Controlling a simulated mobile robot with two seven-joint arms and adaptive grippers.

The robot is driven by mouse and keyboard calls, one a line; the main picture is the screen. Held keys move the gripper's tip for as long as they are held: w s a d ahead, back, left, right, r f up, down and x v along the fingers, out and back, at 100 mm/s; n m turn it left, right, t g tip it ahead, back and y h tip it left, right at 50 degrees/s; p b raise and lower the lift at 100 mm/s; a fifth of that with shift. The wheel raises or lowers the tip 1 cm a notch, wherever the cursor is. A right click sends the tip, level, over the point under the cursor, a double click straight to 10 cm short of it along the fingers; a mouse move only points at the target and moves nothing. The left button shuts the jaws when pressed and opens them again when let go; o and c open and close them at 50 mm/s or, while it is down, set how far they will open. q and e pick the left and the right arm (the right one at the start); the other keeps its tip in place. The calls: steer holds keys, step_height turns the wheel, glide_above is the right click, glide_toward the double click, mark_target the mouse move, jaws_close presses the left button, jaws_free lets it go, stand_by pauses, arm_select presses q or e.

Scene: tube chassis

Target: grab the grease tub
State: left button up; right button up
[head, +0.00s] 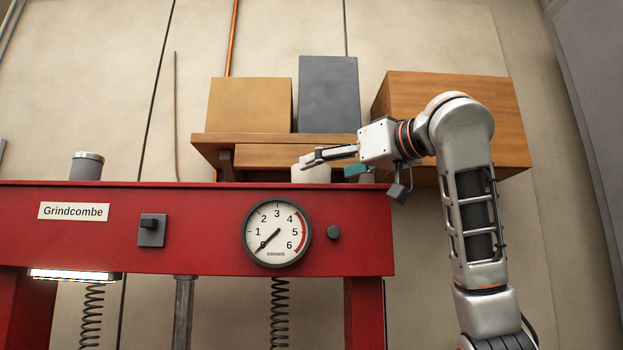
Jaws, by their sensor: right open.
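A pale, whitish tub-like object (312,175) shows just above the red press beam, below the wall shelf. It looks like the grease tub, but its lower part is hidden behind the beam and no label is visible. My right gripper (308,161) reaches in from the right, with its fingers pointing left, at the top of this tub. Its jaws are open; I cannot tell whether they touch the tub. A small teal object (357,171) shows under the gripper, partly hidden. My left gripper is out of view.
The red press beam (190,230) with a gauge (277,232) runs across the front. A grey cylinder (88,166) stands at its left. Above, a wooden shelf (225,140) holds a tan box (250,104) and a dark box (328,94); a wooden cabinet (455,90) is right.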

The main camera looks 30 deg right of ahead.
mark_target(317, 169)
steer(key=w, duration=0.2)
steer(key=w+a+p, duration=0.1)
steer(key=shift+w+r, duration=0.1)
steer(key=shift+w, duration=0.6)
steer(key=shift+d, duration=0.1)
steer(key=c, duration=1.5)
steer(key=shift+s+r, duration=0.1)
steer(key=shift+r, duration=0.05)
